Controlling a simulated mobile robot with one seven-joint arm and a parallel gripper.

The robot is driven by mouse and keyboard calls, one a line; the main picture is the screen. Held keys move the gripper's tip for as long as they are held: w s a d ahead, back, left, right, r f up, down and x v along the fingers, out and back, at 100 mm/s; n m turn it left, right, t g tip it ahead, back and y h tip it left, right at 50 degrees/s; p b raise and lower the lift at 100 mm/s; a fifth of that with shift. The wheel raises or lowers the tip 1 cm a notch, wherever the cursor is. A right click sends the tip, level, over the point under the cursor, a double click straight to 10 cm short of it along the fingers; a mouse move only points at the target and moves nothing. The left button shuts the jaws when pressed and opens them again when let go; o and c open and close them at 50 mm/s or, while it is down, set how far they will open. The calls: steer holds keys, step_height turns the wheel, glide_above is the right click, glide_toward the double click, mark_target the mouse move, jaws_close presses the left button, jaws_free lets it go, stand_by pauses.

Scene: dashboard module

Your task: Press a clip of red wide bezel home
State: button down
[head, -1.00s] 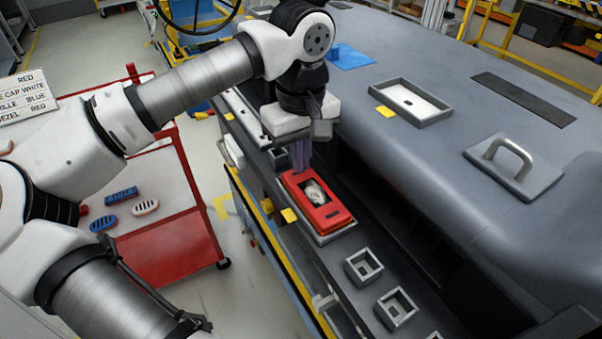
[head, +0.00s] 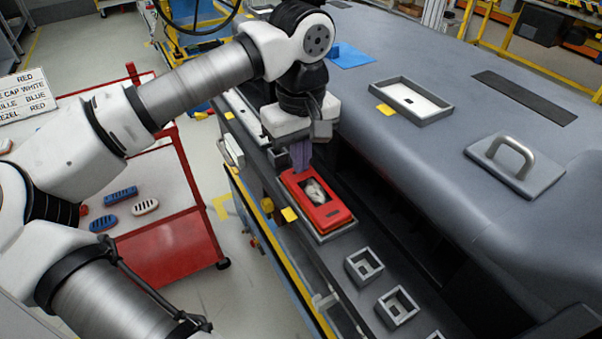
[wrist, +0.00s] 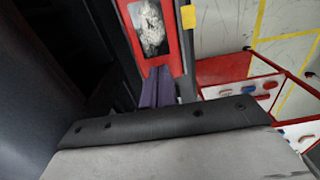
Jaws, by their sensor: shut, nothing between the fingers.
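The red wide bezel (head: 331,214) sits in a grey frame on the dashboard's lower ledge in the head view. A pale patch shows through its rectangular window. In the wrist view the bezel (wrist: 170,47) runs up from the fingers, its far end out of frame. My gripper (head: 300,166) is shut and empty, with purple fingers pointing down at the bezel's far end. In the wrist view the fingers (wrist: 158,75) lie together over the bezel's near end. Contact with the bezel cannot be told for sure. The clips are hidden.
Empty grey square frames (head: 364,266) line the ledge nearer the camera. A larger grey frame (head: 411,102) and a handled plate (head: 515,165) are on the dashboard top. A red cart (head: 170,245) with blue and white vents stands at left. Yellow tags mark the slots.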

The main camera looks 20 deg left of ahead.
steer(key=shift+f+b, duration=0.95)
steer(key=shift+b, duration=0.05)
stand_by(1.4)
steer(key=shift+r, duration=0.15)
stand_by(0.4)
step_height(320, 180, up, 8)
steer(key=p, duration=0.5)
